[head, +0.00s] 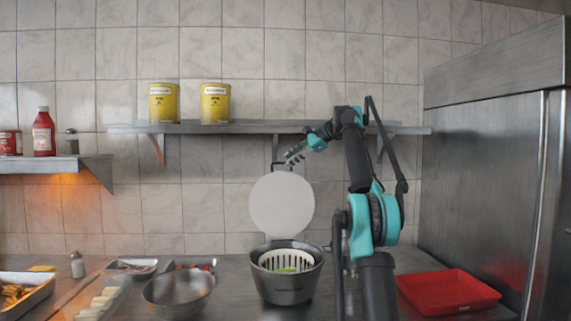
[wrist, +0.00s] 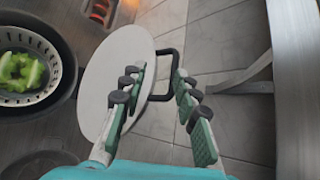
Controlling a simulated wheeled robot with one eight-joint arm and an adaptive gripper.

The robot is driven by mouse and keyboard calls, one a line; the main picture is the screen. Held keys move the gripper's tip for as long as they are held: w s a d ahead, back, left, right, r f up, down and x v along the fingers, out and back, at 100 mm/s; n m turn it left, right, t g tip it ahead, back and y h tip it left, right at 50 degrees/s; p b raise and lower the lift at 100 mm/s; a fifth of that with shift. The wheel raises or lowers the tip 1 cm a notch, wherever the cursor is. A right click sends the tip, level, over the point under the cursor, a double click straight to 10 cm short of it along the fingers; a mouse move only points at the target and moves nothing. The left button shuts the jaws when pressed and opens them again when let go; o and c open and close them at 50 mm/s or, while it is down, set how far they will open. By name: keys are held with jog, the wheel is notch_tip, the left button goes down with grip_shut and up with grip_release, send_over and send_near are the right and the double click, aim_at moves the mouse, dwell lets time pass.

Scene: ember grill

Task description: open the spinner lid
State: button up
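The spinner (head: 287,290) is a dark grey bowl on the counter with a white slotted basket (head: 272,262) inside. Green leaves (head: 287,270) lie in the basket, and they also show in the wrist view (wrist: 20,72). The round white lid (head: 282,203) stands raised, nearly upright, above the back of the bowl, so the bowl's top is uncovered. A dark loop handle (wrist: 178,62) is at the lid's far edge. My gripper (head: 295,153) is just above the lid's top edge. In the wrist view its fingers are apart, with the handle in the gap between them; contact is unclear.
A wall shelf (head: 270,127) with two yellow cans (head: 215,103) runs behind my gripper. A metal bowl (head: 178,293) stands left of the spinner. A red tray (head: 447,291) lies at right, by a steel cabinet (head: 480,190).

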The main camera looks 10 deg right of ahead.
jog(key=shift+v, duration=1.5)
jog(key=shift+c, duration=0.5)
